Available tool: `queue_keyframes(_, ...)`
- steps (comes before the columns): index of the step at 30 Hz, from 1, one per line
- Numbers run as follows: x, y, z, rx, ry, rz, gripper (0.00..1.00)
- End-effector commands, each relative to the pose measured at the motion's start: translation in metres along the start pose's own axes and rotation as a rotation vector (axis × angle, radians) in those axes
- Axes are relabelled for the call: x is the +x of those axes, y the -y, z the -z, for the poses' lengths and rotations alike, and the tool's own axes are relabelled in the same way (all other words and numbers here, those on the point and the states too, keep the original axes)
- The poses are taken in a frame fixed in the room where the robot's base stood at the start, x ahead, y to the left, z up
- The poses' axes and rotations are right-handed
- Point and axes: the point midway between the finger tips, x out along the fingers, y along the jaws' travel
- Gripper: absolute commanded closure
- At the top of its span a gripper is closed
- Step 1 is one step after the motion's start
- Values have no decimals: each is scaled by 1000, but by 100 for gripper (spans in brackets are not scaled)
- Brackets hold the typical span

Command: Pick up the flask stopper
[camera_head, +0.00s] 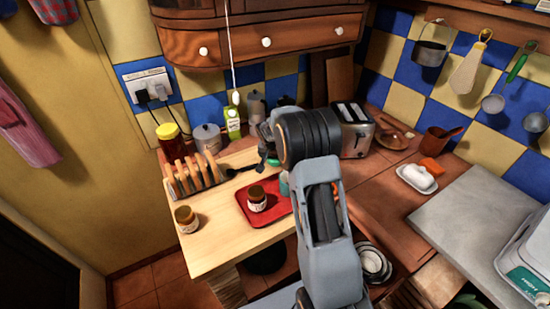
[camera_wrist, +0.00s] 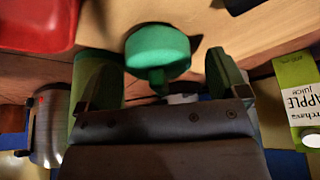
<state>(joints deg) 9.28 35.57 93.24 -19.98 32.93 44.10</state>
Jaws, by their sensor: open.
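The flask stopper (camera_wrist: 157,48), a round green cap with a narrower stem, is on the pale wooden surface in the wrist view. A small bit of its green (camera_head: 271,162) shows in the head view, with the rest hidden by my arm. My gripper (camera_wrist: 158,62) is open, with one finger on each side of the stopper; I cannot tell if either touches it. In the head view my gripper (camera_head: 267,148) is over the back of the board, mostly hidden by the wrist. A green cylinder (camera_wrist: 112,92), possibly the flask, is partly behind the left finger.
A red tray (camera_head: 247,212) with a brown jar (camera_head: 257,200) stands in front. A toast rack (camera_head: 193,177) is at left. The apple juice carton (camera_wrist: 298,100) and toaster (camera_head: 352,130) are near my gripper. Another jar (camera_head: 187,220) stands at the board's left edge.

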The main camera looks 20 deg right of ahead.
Motion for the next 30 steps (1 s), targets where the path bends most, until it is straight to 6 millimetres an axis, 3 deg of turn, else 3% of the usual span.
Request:
queue_keyframes(4, 11, 0, 0, 0, 0, 1, 8)
queue_keyframes(12, 14, 0, 0, 1, 0, 1, 8)
queue_keyframes(30, 13, 0, 0, 1, -1, 1, 61)
